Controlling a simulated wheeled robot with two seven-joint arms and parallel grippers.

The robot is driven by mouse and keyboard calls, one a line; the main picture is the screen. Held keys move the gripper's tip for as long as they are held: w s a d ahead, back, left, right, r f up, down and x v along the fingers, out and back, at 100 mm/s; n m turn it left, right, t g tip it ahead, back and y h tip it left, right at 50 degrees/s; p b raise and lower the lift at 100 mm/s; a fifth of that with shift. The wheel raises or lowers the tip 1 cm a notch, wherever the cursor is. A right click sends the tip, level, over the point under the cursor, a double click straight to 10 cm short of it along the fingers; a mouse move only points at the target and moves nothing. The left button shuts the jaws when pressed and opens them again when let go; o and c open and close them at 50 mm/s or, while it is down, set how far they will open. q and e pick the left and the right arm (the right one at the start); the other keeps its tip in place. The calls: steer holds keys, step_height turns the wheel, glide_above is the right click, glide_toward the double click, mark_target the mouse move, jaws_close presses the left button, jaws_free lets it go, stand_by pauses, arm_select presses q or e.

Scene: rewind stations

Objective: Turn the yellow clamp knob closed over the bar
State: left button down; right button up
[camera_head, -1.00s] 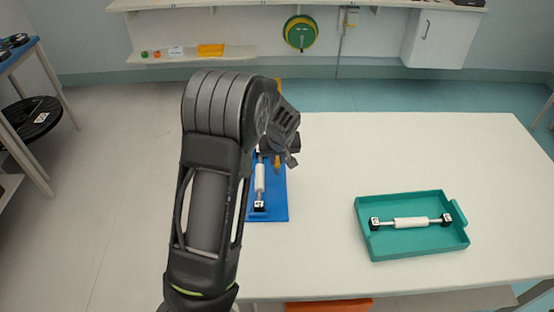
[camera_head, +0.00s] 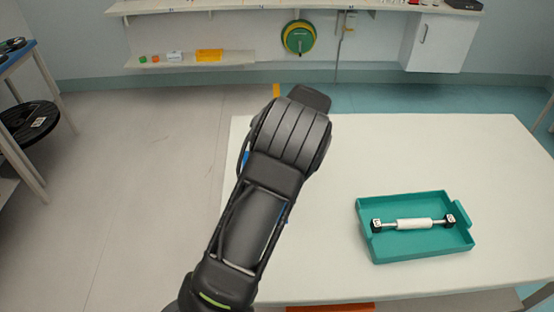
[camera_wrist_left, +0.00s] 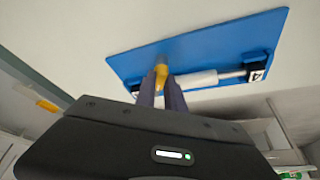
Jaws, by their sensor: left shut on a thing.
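In the left wrist view, the yellow clamp knob (camera_wrist_left: 161,72) is on the blue board (camera_wrist_left: 225,42). My left gripper (camera_wrist_left: 161,88) is shut on the knob, with its two dark fingers on either side of it. The bar (camera_wrist_left: 232,75) with a white roller (camera_wrist_left: 198,79) lies along the board beside the knob. Its visible end sits at a black-and-white marked block (camera_wrist_left: 257,75). In the head view, my left arm hides the gripper, the knob and nearly all of the board. My right gripper is not in view.
A teal tray (camera_head: 375,247) on the white table (camera_head: 400,150) holds another bar with a white roller (camera_head: 414,224). The table between my left arm and the tray is clear. A wall shelf (camera_head: 190,62) and cabinet (camera_head: 437,42) stand behind.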

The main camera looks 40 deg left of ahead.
arm_select(q)
steer(key=n+g, duration=0.1)
steer(key=n, duration=0.2)
steer(key=n+g+h, duration=0.1)
steer(key=n, duration=0.2)
steer(key=shift+w, duration=0.15)
steer(key=shift+n, duration=0.3)
steer(key=c, duration=1.4)
jaws_free()
steer(key=shift+a, duration=0.1)
steer(key=shift+c, duration=0.2)
